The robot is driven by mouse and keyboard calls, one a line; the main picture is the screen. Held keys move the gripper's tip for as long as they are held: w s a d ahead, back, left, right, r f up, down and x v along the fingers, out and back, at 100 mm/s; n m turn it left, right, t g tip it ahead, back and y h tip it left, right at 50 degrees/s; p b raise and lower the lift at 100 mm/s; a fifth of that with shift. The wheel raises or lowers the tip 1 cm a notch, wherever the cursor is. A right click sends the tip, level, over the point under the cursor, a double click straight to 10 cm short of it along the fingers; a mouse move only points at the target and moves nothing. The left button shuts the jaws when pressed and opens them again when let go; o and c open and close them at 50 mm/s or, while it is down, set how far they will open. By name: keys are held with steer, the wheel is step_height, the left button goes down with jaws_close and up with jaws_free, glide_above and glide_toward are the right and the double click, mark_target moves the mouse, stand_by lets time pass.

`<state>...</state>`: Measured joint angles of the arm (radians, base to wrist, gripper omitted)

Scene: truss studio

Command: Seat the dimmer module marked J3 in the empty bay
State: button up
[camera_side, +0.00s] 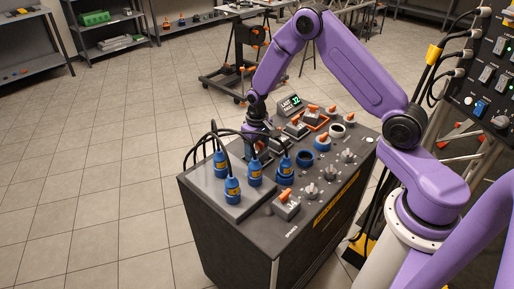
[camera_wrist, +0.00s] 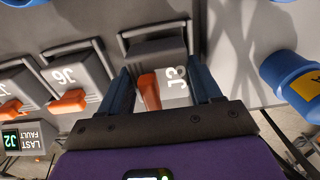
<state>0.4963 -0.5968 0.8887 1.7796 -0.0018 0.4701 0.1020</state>
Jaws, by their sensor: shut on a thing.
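The dimmer module marked J3 (camera_wrist: 172,62), a grey block with an orange lever, sits between the blue fingers of my gripper (camera_wrist: 163,88) in the wrist view. The gripper is shut on it. I cannot tell whether the module touches the panel or hangs just above it. In the side view my gripper (camera_side: 257,128) points down at the back left of the dark console (camera_side: 240,235); the module is mostly hidden there.
Blue plugs (camera_side: 232,190) with black cables stand close in front of my gripper. Neighbouring modules, including J6 (camera_wrist: 75,75), lie left in the wrist view. A display (camera_side: 290,104) reads LAST FAULT J2. A blue plug (camera_wrist: 292,82) is at the wrist view's right.

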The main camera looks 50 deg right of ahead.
steer(key=shift+f, duration=0.55)
steer(key=o, duration=1.5)
steer(key=shift+c, duration=0.2)
steer(key=shift+a+r, duration=0.1)
steer(key=shift+r, duration=4.4)
